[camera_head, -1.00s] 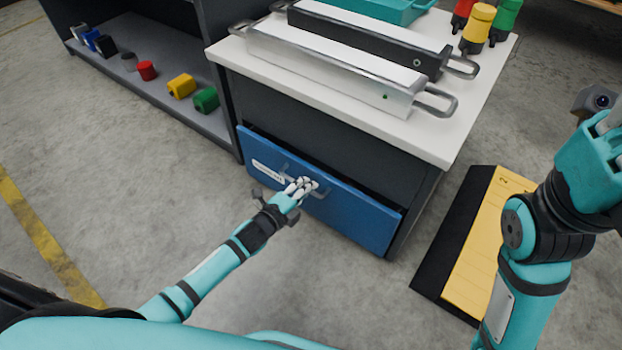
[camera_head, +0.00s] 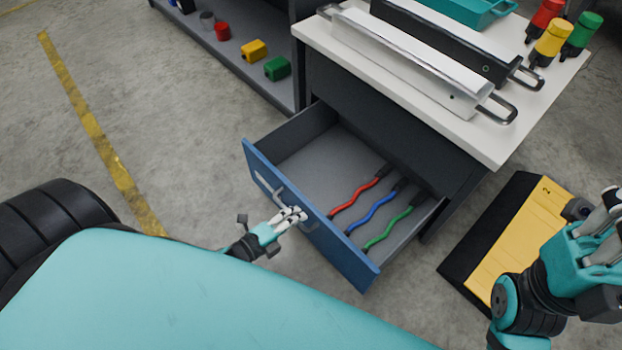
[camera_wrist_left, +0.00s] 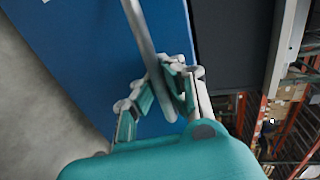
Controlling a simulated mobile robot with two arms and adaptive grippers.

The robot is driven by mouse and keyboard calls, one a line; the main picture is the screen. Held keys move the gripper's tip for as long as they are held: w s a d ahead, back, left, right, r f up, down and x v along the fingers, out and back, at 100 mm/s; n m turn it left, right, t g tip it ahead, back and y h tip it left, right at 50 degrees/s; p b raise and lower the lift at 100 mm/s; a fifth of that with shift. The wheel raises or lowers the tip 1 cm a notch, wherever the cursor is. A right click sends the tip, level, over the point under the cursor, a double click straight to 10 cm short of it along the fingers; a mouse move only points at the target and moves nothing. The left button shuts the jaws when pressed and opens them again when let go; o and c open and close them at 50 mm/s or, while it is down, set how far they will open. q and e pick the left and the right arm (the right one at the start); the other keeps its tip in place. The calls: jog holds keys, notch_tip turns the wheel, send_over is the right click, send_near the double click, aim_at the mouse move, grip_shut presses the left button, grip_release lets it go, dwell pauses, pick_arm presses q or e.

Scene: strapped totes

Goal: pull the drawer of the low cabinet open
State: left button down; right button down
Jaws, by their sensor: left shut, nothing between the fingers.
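The low cabinet (camera_head: 400,140) has its drawer (camera_head: 345,250) pulled well out. The drawer has a blue front and a grey inside holding a red, a blue and a green wavy rod at its right end. My left gripper (camera_head: 292,216) is shut at the grey bar handle (camera_head: 275,190) on the blue front. In the left wrist view the fingers (camera_wrist_left: 158,95) are close around the bar (camera_wrist_left: 145,35), with nothing seen pinched between the tips. My right gripper (camera_head: 603,235) is at the right edge, away from the cabinet; its finger opening is unclear.
The white cabinet top (camera_head: 480,135) carries a long silver-white case (camera_head: 410,65), a black one, a teal tray and red, yellow and green bottles. A yellow and black step (camera_head: 505,240) stands right of the cabinet. A dark shelf (camera_head: 240,60) with coloured blocks stands left.

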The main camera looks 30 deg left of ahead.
pick_arm(q)
jog(key=shift+f+v, duration=0.15)
jog(key=shift+v, duration=0.65)
jog(key=shift+f+v, duration=0.2)
jog(key=shift+v, duration=0.6)
jog(key=c, duration=2.1)
grip_release()
jog(key=o, duration=0.7)
jog(key=v, duration=1.2)
jog(key=shift+s, duration=0.1)
